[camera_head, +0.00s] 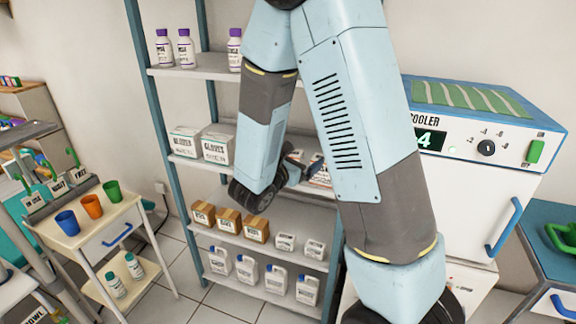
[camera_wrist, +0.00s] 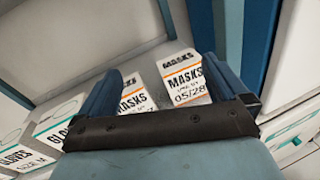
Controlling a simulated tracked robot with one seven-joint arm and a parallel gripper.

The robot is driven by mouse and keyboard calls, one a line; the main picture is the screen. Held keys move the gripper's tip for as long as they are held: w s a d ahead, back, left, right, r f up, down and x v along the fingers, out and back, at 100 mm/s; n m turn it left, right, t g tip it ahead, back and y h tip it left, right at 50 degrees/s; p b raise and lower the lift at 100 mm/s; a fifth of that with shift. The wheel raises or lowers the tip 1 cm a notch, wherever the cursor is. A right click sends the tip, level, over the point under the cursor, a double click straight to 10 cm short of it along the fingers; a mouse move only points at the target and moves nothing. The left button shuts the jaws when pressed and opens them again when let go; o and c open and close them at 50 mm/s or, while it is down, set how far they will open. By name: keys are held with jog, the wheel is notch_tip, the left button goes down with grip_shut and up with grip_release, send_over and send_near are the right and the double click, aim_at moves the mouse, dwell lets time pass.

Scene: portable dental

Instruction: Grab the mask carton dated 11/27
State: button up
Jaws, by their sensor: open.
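Two white mask cartons with an orange stripe stand side by side on a shelf in the wrist view. The right carton (camera_wrist: 184,76) reads "MASKS" and its date reads 05/28. The left carton (camera_wrist: 134,88) also reads "MASKS"; its lower part is hidden behind my gripper, so its date cannot be read. My gripper (camera_wrist: 161,66) is open and empty, its fingers spread in front of the two cartons. In the head view, my gripper (camera_head: 291,171) is at the middle shelf, partly hidden by my arm, with a carton (camera_head: 319,171) just right of it.
Glove boxes (camera_head: 202,143) stand left of the masks on the same shelf (camera_head: 180,162). Purple-capped bottles (camera_head: 186,48) stand above. Brown boxes (camera_head: 228,218) and white jugs (camera_head: 247,274) stand below. A blue shelf post (camera_wrist: 222,30) rises close right of the mask cartons.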

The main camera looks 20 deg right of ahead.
jog(key=w+a+f+n+t+y, duration=0.3)
jog(key=a+f+n+t, duration=0.1)
jog(key=a+f+n, duration=0.15)
jog(key=x, duration=0.8)
jog(key=shift+w+a+r, duration=0.2)
jog(key=shift+a+r, duration=0.05)
jog(key=shift+f+x, duration=0.2)
jog(key=shift+x, duration=1.1)
jog(key=shift+f+x, duration=0.2)
jog(key=shift+x, duration=1.1)
jog(key=shift+s+d, duration=0.1)
jog(key=shift+d, duration=0.05)
jog(key=c, duration=0.8)
jog(key=shift+r, duration=0.1)
jog(key=shift+c, duration=0.2)
